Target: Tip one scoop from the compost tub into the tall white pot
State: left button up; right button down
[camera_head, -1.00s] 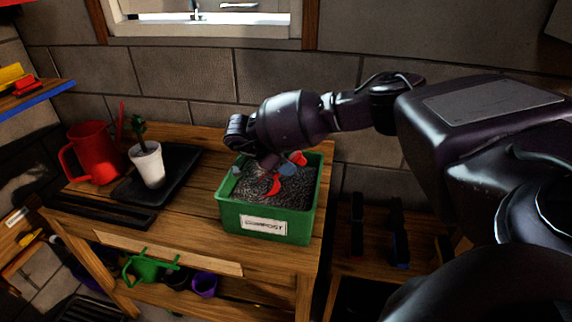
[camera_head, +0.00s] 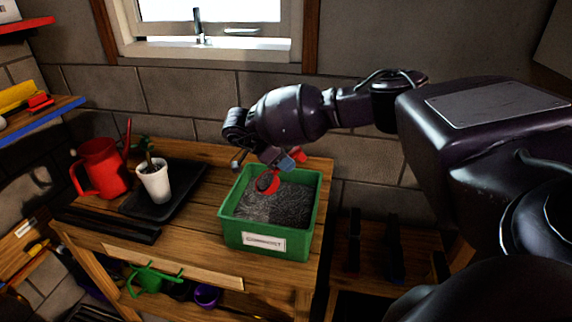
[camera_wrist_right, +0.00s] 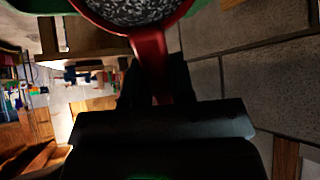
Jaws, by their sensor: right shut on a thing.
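The green compost tub (camera_head: 300,242) stands on the wooden bench, part full of dark speckled compost. The tall white pot (camera_head: 155,187) stands upright to the left of the tub and holds dark soil and a small green plant. My left gripper is not in view.
A black tray (camera_head: 188,190) lies under the white pot. A red watering can (camera_head: 98,170) stands left of it. A brick wall and window sill (camera_head: 210,48) rise behind the bench. Bare bench top lies between tray and tub.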

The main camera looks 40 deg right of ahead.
aim_at(292, 151)
jog(key=shift+r+p, duration=1.3)
jog(key=shift+r, duration=1)
jog(key=shift+r+p, duration=0.5)
jog(key=shift+r, duration=0.2)
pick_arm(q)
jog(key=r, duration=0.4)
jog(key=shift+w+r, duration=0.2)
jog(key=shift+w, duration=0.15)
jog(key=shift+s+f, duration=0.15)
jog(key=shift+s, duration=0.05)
pick_arm(e)
jog(key=shift+f, duration=0.1)
